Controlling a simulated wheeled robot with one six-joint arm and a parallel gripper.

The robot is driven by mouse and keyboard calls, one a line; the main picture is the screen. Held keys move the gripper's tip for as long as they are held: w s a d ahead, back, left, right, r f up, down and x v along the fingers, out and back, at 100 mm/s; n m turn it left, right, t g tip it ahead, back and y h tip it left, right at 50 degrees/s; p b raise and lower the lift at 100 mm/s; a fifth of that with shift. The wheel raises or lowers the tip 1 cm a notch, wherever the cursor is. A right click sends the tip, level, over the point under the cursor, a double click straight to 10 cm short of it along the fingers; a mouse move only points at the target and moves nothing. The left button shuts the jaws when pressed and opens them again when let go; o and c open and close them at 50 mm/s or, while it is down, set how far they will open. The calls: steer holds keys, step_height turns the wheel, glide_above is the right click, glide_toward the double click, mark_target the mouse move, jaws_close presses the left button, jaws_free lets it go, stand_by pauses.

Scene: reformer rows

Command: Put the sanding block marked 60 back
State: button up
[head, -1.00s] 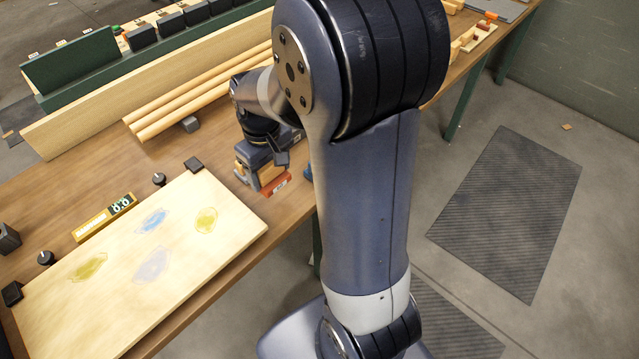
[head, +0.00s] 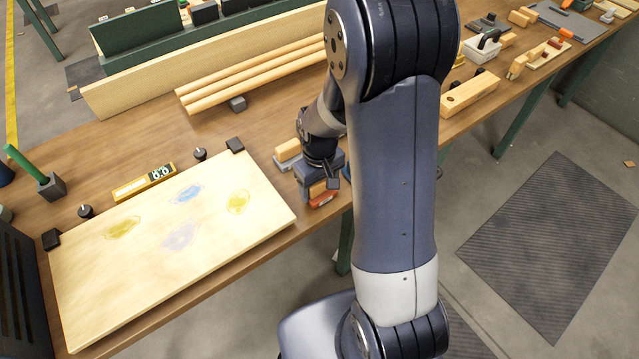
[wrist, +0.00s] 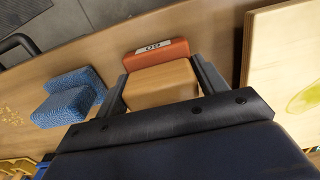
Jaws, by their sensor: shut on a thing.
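The sanding block marked 60 has a tan wooden body and a red part with a pale label; its red side (head: 323,199) shows near the bench's front edge in the head view. In the wrist view its tan body (wrist: 160,84) sits between the two fingers, and the label reads upside down. My gripper (wrist: 160,88) is shut on the wooden body. In the head view my gripper (head: 320,183) points down. I cannot tell whether the block touches the bench.
A pale board (head: 150,262) with coloured patches lies left of the block, held by dark stops. A wooden block (head: 287,149) is just behind my gripper. A blue textured sponge-like block (wrist: 70,98) lies beside it in the wrist view. Wooden rods (head: 255,82) lie farther back.

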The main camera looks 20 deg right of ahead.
steer(key=shift+f, duration=0.2)
steer(key=o, duration=0.9)
steer(key=shift+o, duration=0.2)
steer(key=shift+r, duration=0.15)
step_height(320, 180, up, 12)
steer(key=shift+r, duration=0.1)
